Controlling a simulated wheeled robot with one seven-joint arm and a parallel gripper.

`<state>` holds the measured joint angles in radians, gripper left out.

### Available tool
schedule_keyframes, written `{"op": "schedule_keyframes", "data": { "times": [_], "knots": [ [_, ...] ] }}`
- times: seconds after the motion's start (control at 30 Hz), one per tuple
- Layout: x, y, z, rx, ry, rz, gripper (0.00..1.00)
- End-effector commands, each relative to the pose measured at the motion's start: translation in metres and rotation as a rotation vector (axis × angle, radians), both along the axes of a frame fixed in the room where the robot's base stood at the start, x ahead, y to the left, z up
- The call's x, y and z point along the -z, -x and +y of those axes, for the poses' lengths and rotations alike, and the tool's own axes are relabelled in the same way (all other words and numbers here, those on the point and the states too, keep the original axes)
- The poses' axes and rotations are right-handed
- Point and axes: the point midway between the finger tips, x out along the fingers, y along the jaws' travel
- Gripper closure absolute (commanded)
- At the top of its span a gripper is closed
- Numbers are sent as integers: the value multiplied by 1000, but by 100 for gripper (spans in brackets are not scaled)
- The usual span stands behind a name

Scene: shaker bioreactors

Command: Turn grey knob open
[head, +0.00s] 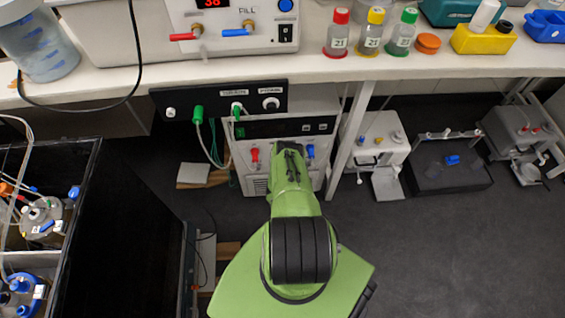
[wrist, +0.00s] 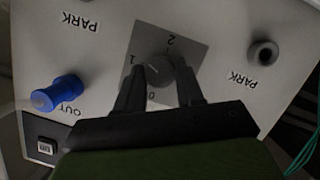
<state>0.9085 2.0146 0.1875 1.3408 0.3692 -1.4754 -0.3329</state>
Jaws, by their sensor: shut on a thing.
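The grey knob (wrist: 157,77) sits on a grey square plate marked 0, 1 and 2 in the wrist view. My gripper (wrist: 161,69) has its two black fingers on either side of the knob and is shut on it. A light line on the knob shows between the fingers, roughly toward the 1 side. In the head view my gripper (head: 290,151) is at the front of the white unit (head: 246,172) under the bench. The knob is hidden there behind my gripper and arm.
A blue OUT fitting (wrist: 57,93) and a dark PARK fitting (wrist: 263,54) flank the plate. In the head view a red fitting (head: 254,156) and a blue fitting (head: 311,151) are close to my gripper. A green hose hangs left.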

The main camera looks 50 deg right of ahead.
Motion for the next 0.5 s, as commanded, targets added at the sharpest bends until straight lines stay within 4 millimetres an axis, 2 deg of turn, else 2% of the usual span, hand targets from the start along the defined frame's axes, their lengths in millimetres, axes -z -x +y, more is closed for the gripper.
{"op": "schedule_keyframes", "data": {
  "times": [0.5],
  "knots": [
    [1, 2, -1, -3, -324, -364, 93]
  ]
}}
